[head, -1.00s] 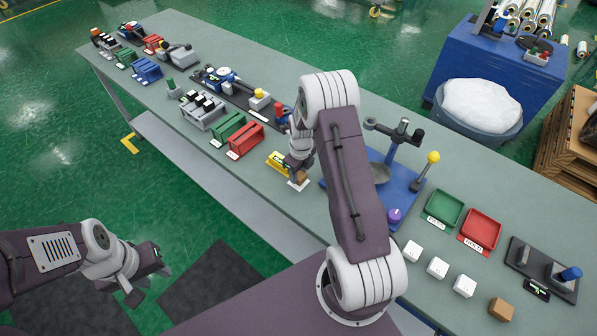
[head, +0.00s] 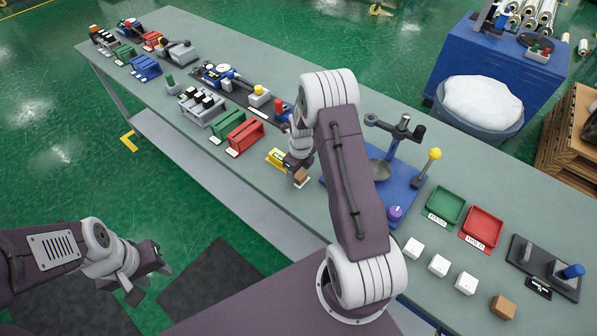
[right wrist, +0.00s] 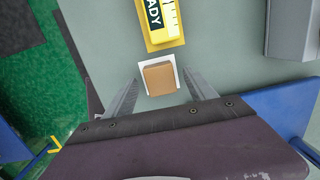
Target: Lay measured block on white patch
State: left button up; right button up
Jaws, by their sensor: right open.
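A brown block (right wrist: 159,77) lies on the white patch (right wrist: 142,86) in the right wrist view, in front of a yellow device (right wrist: 158,22) with a label. The block (head: 301,176) also shows in the head view beside the right gripper (head: 298,170). In the right wrist view my right gripper (right wrist: 162,92) is open, its fingers apart on either side of the block and not touching it. My left gripper (head: 150,275) hangs over the floor at the left, off the table; its jaw opening is unclear.
A blue stand (head: 395,190) with a pan stands right of the right arm. Several white blocks (head: 438,265) and another brown block (head: 502,307) lie at the front right. A green tray (head: 445,206) and a red tray (head: 481,228) sit behind them. Red and green bins are to the left.

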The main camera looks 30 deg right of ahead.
notch_tip(320, 180, up, 9)
jog(key=s+b, duration=0.1)
jog(key=shift+f, duration=0.1)
dwell(0.5)
jog(key=s+a+r+n+t, duration=0.1)
jog(key=s+a+r+n, duration=0.55)
jog(key=a+n, duration=0.2)
jog(key=s+a+f+n, duration=0.1)
jog(key=s+n, duration=0.4)
jog(key=n, duration=0.6)
jog(key=s+a+f+n+g, duration=0.1)
jog(key=s+n, duration=0.5)
jog(key=n, duration=0.5)
jog(key=shift+f+n, duration=0.35)
